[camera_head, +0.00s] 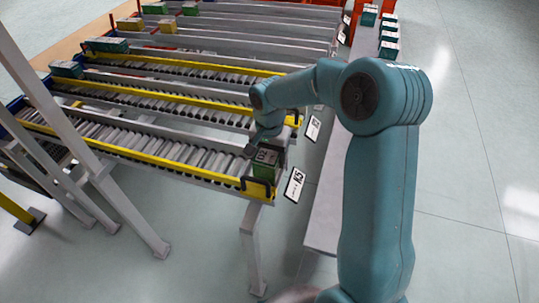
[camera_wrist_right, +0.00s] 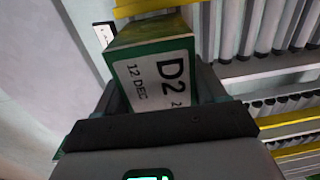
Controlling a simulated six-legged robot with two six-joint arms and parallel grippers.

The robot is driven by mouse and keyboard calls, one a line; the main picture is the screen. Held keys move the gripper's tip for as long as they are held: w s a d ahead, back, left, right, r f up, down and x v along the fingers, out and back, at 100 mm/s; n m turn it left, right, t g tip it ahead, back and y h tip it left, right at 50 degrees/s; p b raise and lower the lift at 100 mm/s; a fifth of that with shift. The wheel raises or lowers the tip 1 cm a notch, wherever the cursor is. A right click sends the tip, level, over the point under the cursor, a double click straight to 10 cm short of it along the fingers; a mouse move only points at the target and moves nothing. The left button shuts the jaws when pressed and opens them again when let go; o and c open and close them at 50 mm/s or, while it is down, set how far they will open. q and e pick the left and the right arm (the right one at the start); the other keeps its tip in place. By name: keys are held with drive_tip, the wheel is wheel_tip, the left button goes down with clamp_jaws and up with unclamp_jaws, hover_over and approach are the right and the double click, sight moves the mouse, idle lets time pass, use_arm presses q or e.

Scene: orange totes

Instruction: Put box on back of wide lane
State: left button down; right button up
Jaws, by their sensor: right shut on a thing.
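A green box (camera_head: 266,166) with a white label sits at the right end of the nearest roller lane (camera_head: 150,141), beside the yellow rail's end. In the right wrist view the same box (camera_wrist_right: 158,70) shows its label, "D2" and "12 DEC", between the two dark fingers. My right gripper (camera_head: 265,148) is shut on the box from above. I cannot tell whether the box's underside touches the rollers. The gripper's own arm hides part of the lanes behind it. My left gripper is not in view.
More roller lanes with yellow rails (camera_head: 160,96) lie behind. Several green and yellow boxes stand at their far left ends, such as a green box (camera_head: 67,69). Label cards (camera_head: 295,185) hang at the right ends. A grey shelf (camera_head: 326,200) stands right; the near lane's rollers look clear.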

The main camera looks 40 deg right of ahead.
drive_tip(key=shift+w, duration=0.2)
drive_tip(key=o, duration=1.2)
drive_tip(key=shift+s, duration=0.15)
